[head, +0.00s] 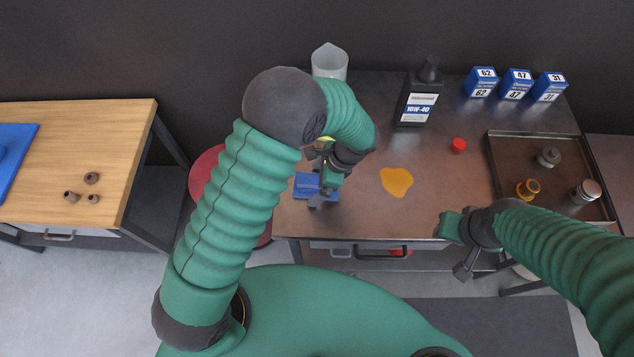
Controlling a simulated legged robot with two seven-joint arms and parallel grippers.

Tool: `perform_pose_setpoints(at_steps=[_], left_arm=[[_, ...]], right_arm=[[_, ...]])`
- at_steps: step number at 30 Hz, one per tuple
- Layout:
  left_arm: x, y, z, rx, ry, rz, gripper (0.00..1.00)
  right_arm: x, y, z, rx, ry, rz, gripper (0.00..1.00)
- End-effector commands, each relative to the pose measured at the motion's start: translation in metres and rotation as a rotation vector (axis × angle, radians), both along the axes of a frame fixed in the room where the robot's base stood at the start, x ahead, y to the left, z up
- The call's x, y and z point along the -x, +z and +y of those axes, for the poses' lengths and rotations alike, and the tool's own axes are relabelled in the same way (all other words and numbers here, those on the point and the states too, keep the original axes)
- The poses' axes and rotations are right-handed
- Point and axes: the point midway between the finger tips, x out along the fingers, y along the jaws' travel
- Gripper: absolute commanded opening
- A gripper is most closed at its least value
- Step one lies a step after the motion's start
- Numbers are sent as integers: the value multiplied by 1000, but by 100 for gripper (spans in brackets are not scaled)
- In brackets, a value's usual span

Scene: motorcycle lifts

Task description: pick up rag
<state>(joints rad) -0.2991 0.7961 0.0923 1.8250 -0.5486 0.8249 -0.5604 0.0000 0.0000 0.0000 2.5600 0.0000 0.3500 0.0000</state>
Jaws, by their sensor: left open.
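A folded blue cloth, which looks like the rag (304,182), lies near the front left corner of the metal workbench. My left gripper (320,192) is open and points down right at the cloth, covering its right part. I cannot tell whether the fingers touch the cloth or stand just above it. My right gripper (456,250) is near the bench's front edge, to the right of the drawer handle, away from the cloth. Its jaw opening is not clear from this angle.
The metal workbench (350,222) carries an orange-yellow spill (396,181), a red cap (458,145), a black oil bottle (416,100), a clear jug (329,62) and blue boxes (515,84). A metal tray (497,168) holds small parts. A wooden table (120,150) stands left.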

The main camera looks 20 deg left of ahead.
Motion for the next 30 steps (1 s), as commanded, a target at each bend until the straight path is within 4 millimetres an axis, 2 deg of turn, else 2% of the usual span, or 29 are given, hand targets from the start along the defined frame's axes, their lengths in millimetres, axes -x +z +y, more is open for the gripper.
perform_pose_setpoints(at_steps=[16,30], left_arm=[[0,-4,0,0,0,0,94],[0,-4,0,0,0,0,33]], right_arm=[[0,0,0,0,0,0,36],[0,0,0,0,0,0,36]])
